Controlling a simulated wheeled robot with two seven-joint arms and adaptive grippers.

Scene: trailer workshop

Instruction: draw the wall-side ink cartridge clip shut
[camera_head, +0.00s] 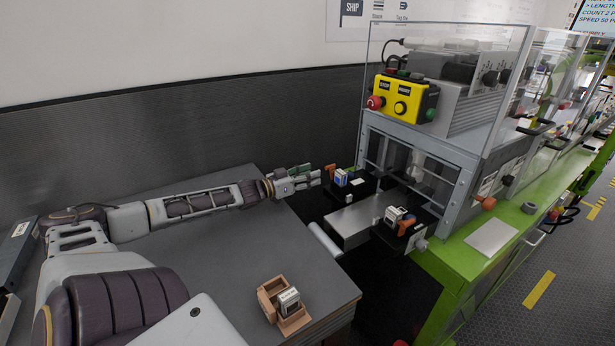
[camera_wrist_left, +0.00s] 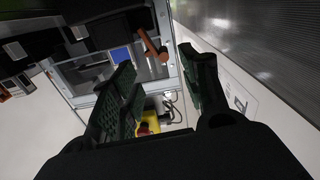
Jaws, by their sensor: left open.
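The wall-side ink cartridge (camera_head: 340,178) is blue and sits in a black holder at the front of the machine, and it also shows in the left wrist view (camera_wrist_left: 122,56). Its orange clip (camera_head: 331,169) stands beside it; in the left wrist view the orange clip (camera_wrist_left: 151,46) juts out at a slant from the holder. My left gripper (camera_head: 312,179) is open and empty, just left of the clip and apart from it. In the left wrist view the clip lies beyond the gap between the dark green fingers (camera_wrist_left: 160,65). My right gripper is out of view.
A second cartridge (camera_head: 395,213) with an orange clip (camera_head: 408,222) sits nearer, past a metal plate (camera_head: 355,222). A wooden box (camera_head: 294,324) with a cartridge stands on the grey table (camera_head: 215,255). The clear-walled machine (camera_head: 450,155) with a yellow control box (camera_head: 404,98) rises behind.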

